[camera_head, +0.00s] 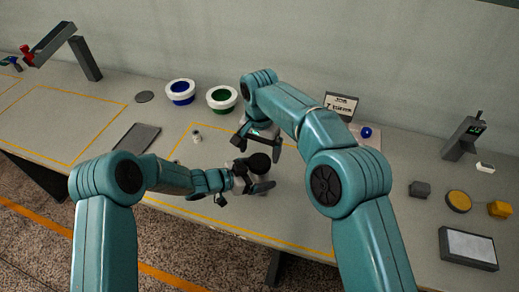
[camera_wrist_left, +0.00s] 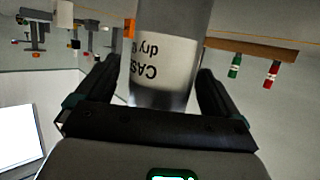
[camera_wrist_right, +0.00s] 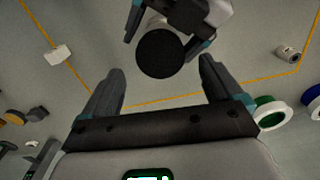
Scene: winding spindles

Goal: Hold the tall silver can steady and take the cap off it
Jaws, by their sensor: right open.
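The tall silver can (camera_wrist_left: 168,80) with a pale printed label stands between the fingers of my left gripper (camera_wrist_left: 160,85), which is shut on its body. In the head view my left gripper (camera_head: 253,180) and arm hide most of the can. The dark round cap (camera_wrist_right: 160,53) sits on top of the can, and it also shows in the head view (camera_head: 259,163). My right gripper (camera_wrist_right: 161,68) is open and empty. It points down at the cap from above, with the cap in line between its fingers but apart from them. In the head view the right gripper (camera_head: 260,147) is just behind the cap.
A small silver piece (camera_head: 196,136) and a dark flat tray (camera_head: 137,138) lie left of the can.

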